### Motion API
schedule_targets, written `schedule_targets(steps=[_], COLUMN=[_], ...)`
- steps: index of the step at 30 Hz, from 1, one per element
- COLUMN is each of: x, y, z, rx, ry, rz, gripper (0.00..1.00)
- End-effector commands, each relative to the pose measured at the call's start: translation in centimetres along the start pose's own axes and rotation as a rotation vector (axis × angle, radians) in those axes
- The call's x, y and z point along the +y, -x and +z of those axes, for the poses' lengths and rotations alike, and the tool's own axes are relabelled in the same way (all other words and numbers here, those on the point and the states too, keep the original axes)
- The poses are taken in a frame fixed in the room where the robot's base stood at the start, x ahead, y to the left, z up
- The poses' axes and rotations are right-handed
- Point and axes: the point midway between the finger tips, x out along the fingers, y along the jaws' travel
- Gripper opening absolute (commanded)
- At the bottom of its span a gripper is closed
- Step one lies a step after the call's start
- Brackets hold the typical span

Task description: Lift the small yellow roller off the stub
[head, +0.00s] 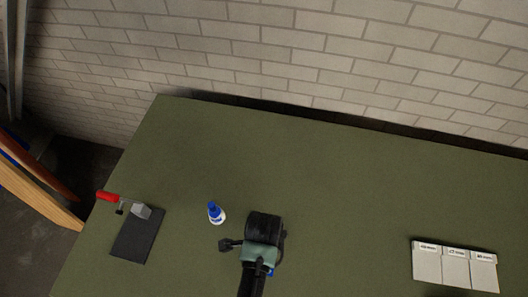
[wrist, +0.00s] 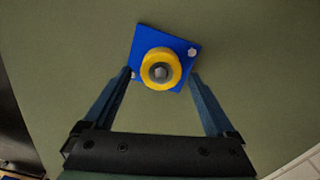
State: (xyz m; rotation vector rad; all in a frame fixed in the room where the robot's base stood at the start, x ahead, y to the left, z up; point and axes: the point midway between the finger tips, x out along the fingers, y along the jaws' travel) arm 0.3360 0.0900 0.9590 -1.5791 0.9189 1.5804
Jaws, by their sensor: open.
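In the wrist view the small yellow roller (wrist: 147,62) sits around a grey stub (wrist: 161,72) on a square blue plate (wrist: 146,34). The plate lies turned at an angle on the green table. My gripper (wrist: 161,76) is open, with one blue finger on each side of the roller. A gap shows between each finger and the roller, and nothing is held. I cannot tell how far the fingertips are above the plate. In the head view my arm hides the roller and stub.
A blue-and-white bottle (head: 216,213) stands left of my arm on the green table (head: 330,190). A dark mat (head: 137,240) and a red-handled tool (head: 125,203) lie farther left. White labelled bins (head: 455,267) stand at the right. The table's middle back is clear before a brick wall.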

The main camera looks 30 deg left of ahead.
Motion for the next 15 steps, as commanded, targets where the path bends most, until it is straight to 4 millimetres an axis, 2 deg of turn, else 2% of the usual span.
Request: schedule_targets(steps=[8, 15], x=[-0.04, -0.04], y=[-0.07, -0.05], z=[-0.01, -0.01], rx=[0.0, 0.0], ry=[0.0, 0.0], rz=[-0.001, -0.001], gripper=[0.89, 0.46])
